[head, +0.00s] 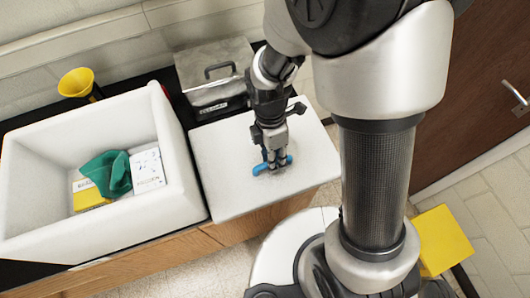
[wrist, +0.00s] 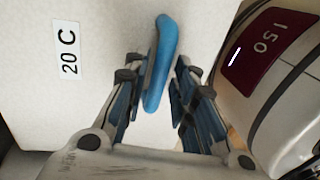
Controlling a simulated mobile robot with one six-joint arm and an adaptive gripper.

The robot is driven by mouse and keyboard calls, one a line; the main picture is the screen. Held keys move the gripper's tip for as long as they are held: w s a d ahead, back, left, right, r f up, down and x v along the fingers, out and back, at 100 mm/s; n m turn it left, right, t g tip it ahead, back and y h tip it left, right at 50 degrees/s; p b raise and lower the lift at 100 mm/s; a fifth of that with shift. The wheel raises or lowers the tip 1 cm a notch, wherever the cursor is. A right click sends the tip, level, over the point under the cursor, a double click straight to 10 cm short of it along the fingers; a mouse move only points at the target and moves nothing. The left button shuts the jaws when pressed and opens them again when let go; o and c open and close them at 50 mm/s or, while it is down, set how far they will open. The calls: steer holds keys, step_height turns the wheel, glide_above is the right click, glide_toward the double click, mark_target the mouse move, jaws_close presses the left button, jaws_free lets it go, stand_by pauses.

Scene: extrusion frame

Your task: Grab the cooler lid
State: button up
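The cooler lid (head: 225,185) is a flat white slab lying on the counter, right of the open white cooler (head: 22,205) in the head view. It has a blue handle (head: 259,170) on top. In the wrist view the lid (wrist: 100,25) fills the upper left, with a "20 C" label, and the blue handle (wrist: 160,65) stands upright in the picture. My gripper (head: 275,162) is down at the handle. In the wrist view its fingers (wrist: 163,85) are apart, one on each side of the handle, with a gap visible on the right side.
The cooler holds a green cloth (head: 108,172), a white box (head: 147,170) and a yellow item (head: 90,193). A metal box with a handle (head: 215,75) stands behind the lid. A yellow funnel (head: 76,82) is at the back left. A yellow block (head: 440,240) is at the lower right.

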step_height(320, 180, down, 2)
steer(key=shift+s, duration=0.15)
jaws_close()
steer(key=shift+r, duration=0.1)
stand_by(0.5)
